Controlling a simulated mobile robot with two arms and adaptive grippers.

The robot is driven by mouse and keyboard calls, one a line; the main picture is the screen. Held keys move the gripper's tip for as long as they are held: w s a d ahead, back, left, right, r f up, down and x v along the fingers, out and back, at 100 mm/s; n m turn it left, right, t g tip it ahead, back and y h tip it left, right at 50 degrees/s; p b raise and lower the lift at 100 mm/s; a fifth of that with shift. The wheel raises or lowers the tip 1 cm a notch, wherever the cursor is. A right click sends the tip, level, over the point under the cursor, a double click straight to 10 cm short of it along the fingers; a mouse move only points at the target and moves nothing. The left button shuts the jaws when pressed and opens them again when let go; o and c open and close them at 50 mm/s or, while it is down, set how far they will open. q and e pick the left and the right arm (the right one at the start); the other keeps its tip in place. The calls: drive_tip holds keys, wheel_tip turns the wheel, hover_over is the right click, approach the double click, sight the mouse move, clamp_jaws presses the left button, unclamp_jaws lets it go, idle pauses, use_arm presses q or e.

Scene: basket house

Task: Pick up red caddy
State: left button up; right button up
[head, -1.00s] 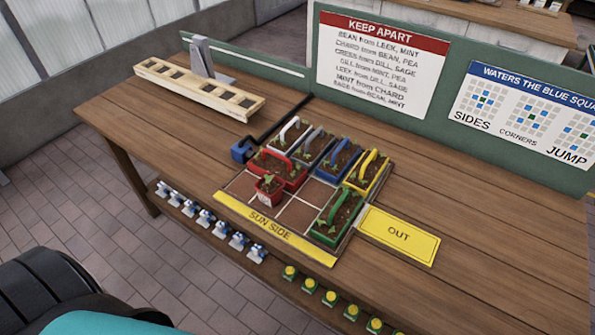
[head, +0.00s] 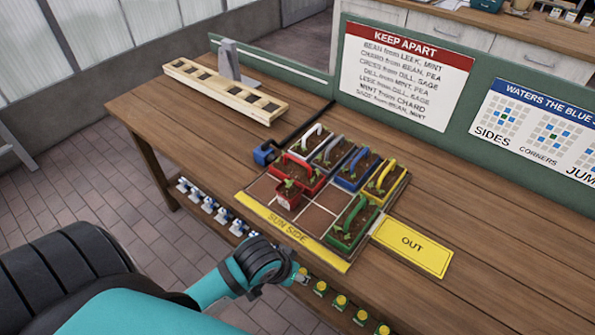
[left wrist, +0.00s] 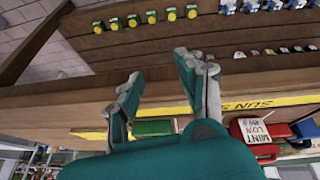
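The red caddy (head: 311,186) has a red handle and holds soil with small plants. It stands in the left part of the gridded tray (head: 320,222) on the bench, in the head view. My left gripper (left wrist: 160,84) is open and empty, near the bench's front edge by the shelf, apart from the caddy. In the head view its fingers are mostly hidden by my wrist. My right gripper is not in view.
White, blue and yellow-handled caddies stand behind and right of it, a green caddy (head: 352,232) at front right. A yellow OUT mat (head: 412,246) lies right of the tray. A wooden rack (head: 222,92) stands at back left. The bench's right is clear.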

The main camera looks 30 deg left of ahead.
use_arm(q)
drive_tip(key=w+a+r+n+t, duration=0.1)
drive_tip(key=w+a+r+n, duration=0.35)
drive_tip(key=w+r, duration=0.4)
drive_tip(key=n+t, duration=0.1)
drive_tip(key=n, duration=1.1)
approach(300, 161)
drive_tip(key=shift+y, duration=0.3)
drive_tip(key=p+x, duration=0.2)
drive_tip(key=x, duration=0.3)
drive_tip(key=shift+d+p+x, duration=0.15)
drive_tip(key=shift+p+x, duration=0.25)
drive_tip(key=shift+x, duration=1)
drive_tip(key=shift+d+p+x, duration=0.15)
drive_tip(key=shift+p+x, duration=0.2)
drive_tip(key=shift+x, duration=1.05)
clamp_jaws()
